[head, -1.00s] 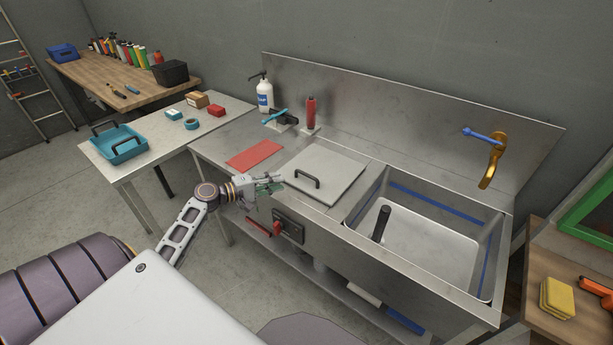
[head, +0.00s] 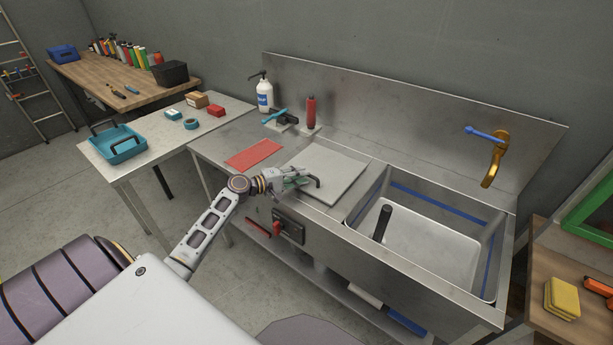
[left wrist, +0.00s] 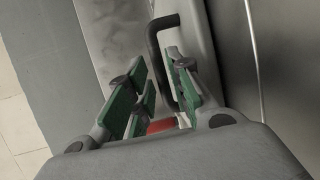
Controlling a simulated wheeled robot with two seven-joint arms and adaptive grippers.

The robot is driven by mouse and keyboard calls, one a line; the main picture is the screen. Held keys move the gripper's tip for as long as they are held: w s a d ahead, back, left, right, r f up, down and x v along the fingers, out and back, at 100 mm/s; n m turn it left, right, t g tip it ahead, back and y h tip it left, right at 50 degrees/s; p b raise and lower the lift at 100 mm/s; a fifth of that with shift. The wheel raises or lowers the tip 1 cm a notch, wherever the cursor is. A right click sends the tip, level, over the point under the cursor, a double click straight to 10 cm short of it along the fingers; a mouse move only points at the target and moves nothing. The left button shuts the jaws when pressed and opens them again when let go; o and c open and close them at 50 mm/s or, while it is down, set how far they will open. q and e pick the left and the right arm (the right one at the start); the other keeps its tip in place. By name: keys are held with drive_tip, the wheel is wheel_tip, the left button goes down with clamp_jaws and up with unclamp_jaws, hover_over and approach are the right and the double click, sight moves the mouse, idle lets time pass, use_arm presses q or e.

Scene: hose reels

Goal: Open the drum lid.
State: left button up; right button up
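The lid (head: 335,170) is a flat grey square panel on the steel bench, left of the sink, and it lies closed. Its dark bar handle (head: 316,182) is partly hidden behind my left gripper (head: 299,182) in the head view. In the left wrist view the black handle (left wrist: 154,45) reaches in between the green-padded fingers of the left gripper (left wrist: 160,93). The fingers are apart, with space showing on the handle's sides, so the gripper is open around part of the handle. My right gripper is not in view.
The sink basin (head: 440,276) is right of the lid, with a black upright tube (head: 382,223) in it. A red mat (head: 254,154) lies left of the lid. A red cylinder (head: 311,111) and a white bottle (head: 265,96) stand behind. A red-handled switch (head: 278,229) is on the bench front.

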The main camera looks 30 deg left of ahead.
use_arm(q)
drive_tip(key=shift+x, duration=1.25)
drive_tip(key=shift+w+d, duration=0.1)
drive_tip(key=shift+w, duration=0.1)
clamp_jaws()
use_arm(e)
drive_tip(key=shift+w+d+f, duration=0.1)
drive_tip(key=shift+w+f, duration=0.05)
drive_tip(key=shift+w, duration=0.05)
